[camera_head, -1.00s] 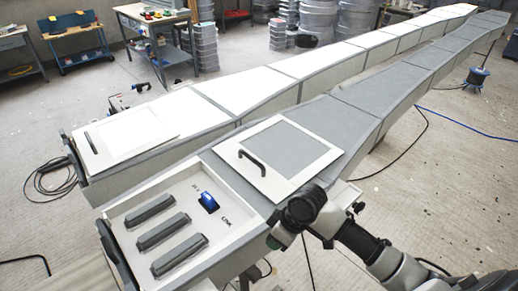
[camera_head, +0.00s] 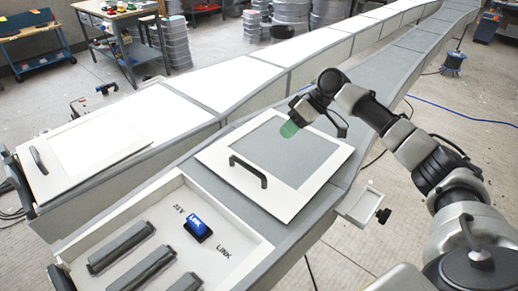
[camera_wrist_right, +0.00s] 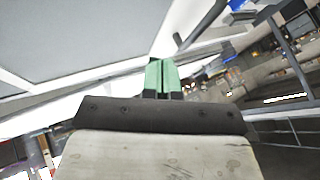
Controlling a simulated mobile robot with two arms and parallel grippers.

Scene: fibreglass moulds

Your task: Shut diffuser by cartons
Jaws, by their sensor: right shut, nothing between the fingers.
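A grey panel in a white frame with a black handle (camera_head: 280,152) lies on the near part of the grey channel. A second framed white panel with a black handle (camera_head: 95,140) lies on the white channel to its left. I cannot tell which part is the diffuser, and I see no clear cartons. My right gripper (camera_head: 289,129) has green fingertips, shut and empty, over the far part of the grey panel; contact is unclear. The fingertips also show pressed together in the right wrist view (camera_wrist_right: 162,76), near a pale frame edge. My left gripper is not in view.
An open white box (camera_head: 250,236) at the near end holds grey bars and a blue switch (camera_head: 198,227) beside a LINK label. A small white tray with a black knob (camera_head: 360,203) sticks out at the right. Workbenches and stacked grey tubs stand behind.

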